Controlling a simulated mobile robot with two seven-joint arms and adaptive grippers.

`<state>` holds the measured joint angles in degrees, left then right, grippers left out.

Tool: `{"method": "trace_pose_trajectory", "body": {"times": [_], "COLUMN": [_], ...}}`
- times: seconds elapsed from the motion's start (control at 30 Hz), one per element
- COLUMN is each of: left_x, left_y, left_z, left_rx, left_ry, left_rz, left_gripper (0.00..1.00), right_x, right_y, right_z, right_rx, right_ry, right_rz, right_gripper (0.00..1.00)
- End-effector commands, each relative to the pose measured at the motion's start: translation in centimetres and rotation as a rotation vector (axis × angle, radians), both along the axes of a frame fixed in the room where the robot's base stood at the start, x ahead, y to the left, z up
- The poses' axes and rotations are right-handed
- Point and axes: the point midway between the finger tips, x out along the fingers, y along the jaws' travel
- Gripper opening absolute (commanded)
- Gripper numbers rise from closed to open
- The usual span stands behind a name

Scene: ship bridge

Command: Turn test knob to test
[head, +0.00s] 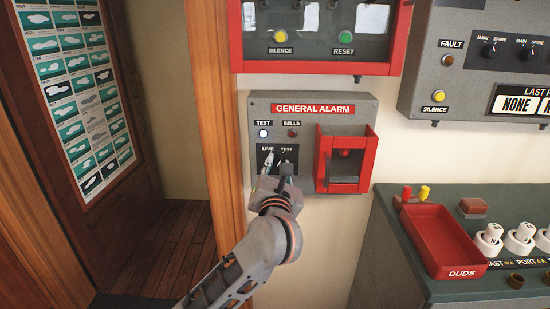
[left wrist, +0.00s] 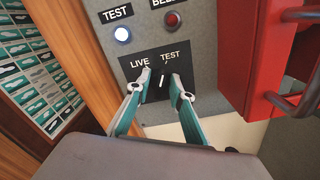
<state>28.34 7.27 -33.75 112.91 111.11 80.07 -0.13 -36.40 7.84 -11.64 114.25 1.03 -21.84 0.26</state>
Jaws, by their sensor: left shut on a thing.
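The grey General Alarm box (head: 262,106) hangs on the wall. Its black plate has LIVE and TEST labels, which also show in the left wrist view. My left gripper (head: 277,160) reaches up to this plate from below. In the left wrist view its two teal fingers (left wrist: 160,80) stand on either side of the small dark test knob (left wrist: 163,81) and are shut on it. The knob's white mark seems to lean toward TEST, but the fingers partly hide the knob. The test lamp (left wrist: 123,34) glows white. My right gripper is in neither view.
A red guard (head: 324,160) juts out right of the knob, close to my left gripper. A wooden door frame (head: 215,80) stands at the left. A console with a red DUDS tray (head: 441,268) is at lower right. Other alarm panels hang above.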

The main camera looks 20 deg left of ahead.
Motion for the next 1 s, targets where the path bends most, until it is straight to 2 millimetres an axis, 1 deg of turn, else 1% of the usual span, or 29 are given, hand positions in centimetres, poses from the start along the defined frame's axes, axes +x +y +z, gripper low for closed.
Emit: {"method": "trace_pose_trajectory", "body": {"times": [0.03,0.27,0.5,0.9,0.93,1.0], "left_x": [0.0,0.0,0.0,0.0,0.0,0.0], "left_y": [0.1,0.1,0.1,0.1,0.1,0.1], "left_z": [0.4,0.1,-0.1,-0.2,-0.2,-0.2], "left_rx": [0.029,0.128,0.172,0.177,0.177,0.177], "left_ry": [0.010,0.040,0.052,0.053,0.053,0.053], "left_rz": [0.002,0.003,0.002,0.002,0.002,0.002], "left_gripper": [0.00,0.00,0.00,0.00,0.24,0.38], "right_x": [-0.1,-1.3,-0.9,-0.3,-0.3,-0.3], "right_y": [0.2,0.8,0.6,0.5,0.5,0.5], "right_z": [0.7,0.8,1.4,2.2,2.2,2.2], "right_rx": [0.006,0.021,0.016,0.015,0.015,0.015], "right_ry": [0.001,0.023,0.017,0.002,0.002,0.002], "right_rz": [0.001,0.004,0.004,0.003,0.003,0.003], "right_gripper": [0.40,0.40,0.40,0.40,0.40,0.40]}}
